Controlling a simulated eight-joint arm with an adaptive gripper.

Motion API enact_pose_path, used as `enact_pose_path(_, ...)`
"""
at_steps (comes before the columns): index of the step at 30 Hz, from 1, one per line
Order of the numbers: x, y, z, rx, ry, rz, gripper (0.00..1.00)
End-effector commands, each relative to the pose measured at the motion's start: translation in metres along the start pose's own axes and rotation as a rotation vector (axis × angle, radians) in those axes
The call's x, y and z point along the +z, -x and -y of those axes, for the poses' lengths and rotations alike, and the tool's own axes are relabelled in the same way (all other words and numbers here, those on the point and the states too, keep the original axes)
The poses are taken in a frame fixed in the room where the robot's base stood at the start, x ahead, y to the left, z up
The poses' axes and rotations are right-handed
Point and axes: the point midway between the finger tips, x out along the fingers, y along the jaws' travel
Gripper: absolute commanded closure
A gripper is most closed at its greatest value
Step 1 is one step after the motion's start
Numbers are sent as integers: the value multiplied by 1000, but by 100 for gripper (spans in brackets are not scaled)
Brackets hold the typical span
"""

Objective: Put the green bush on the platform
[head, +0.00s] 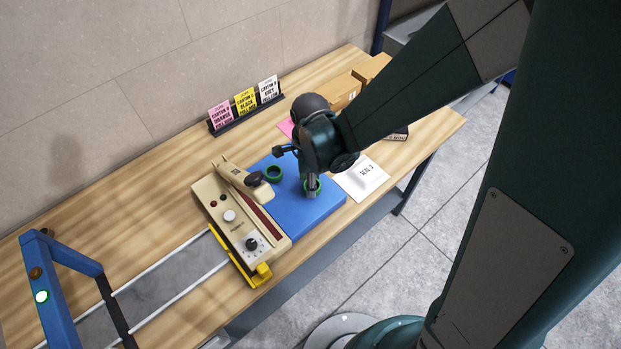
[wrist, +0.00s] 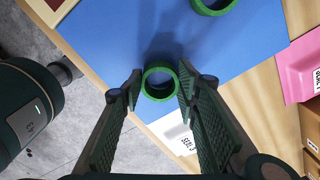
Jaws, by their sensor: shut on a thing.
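The flat blue platform (head: 322,208) lies on the wooden table, and it fills the upper middle of the wrist view (wrist: 110,35). One green bush (head: 312,186), a short open ring, is between my fingertips over the platform's right part in the head view; in the wrist view it (wrist: 148,88) shows near the platform's edge. My gripper (wrist: 160,84) is shut on this bush. I cannot tell whether the bush touches the platform. A second green bush (head: 274,179) sits on the platform, apart from my gripper, and is cut off in the wrist view (wrist: 213,12).
A beige machine (head: 232,217) with knobs and a black-ended handle (head: 254,178) stands left of the platform. A white card (head: 362,179) lies on its right. A rack of coloured cards (head: 245,103) and cardboard boxes (head: 344,92) stand behind.

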Motion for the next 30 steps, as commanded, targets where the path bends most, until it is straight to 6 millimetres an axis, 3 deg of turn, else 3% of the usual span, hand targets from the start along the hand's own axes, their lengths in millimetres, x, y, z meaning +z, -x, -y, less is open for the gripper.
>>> enact_pose_path(15,0,-5,0,0,0,0,77)
enact_pose_path(16,0,-5,0,0,0,0,67)
enact_pose_path(19,0,-4,0,0,0,0,54)
enact_pose_path(30,0,-4,0,0,0,0,53)
